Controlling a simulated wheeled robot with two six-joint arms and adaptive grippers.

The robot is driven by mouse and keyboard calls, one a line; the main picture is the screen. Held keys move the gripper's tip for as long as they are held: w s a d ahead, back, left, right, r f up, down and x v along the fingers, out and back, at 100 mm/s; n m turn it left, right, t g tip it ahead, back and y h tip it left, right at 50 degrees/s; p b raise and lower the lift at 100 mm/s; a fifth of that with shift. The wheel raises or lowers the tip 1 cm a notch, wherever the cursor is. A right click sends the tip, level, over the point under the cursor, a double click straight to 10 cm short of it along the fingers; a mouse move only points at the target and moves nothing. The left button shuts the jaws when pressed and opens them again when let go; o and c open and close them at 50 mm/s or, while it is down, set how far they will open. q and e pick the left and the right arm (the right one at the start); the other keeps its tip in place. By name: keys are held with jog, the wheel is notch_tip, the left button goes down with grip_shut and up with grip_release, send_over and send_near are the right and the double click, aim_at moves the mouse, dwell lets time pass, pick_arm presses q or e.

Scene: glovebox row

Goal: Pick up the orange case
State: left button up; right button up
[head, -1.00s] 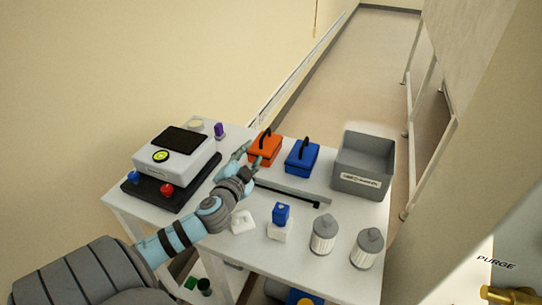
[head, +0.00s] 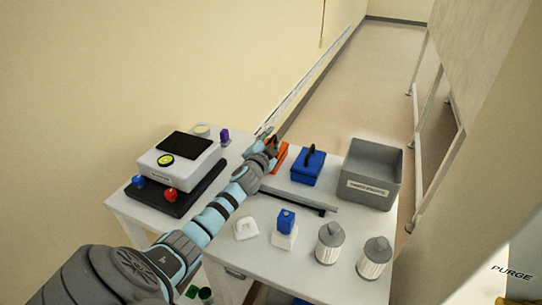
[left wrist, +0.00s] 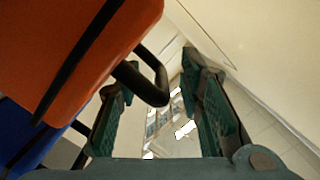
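The orange case (head: 281,158) stands on the white table, left of the blue case (head: 308,167). In the head view it is largely hidden behind my left gripper (head: 267,142). In the left wrist view the orange case (left wrist: 85,45) fills the upper left, and its black handle (left wrist: 158,85) reaches into the gap near the fingertips. My left gripper (left wrist: 160,95) is open, with its two green fingers apart on either side of the handle's end. I cannot tell whether a finger touches the handle. My right gripper is not in view.
A grey bin (head: 370,175) stands right of the blue case. A white-and-black device (head: 178,165) stands at the left.

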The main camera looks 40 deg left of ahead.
pick_arm(q)
grip_shut()
jog(key=shift+r, duration=0.1)
dwell(0.4)
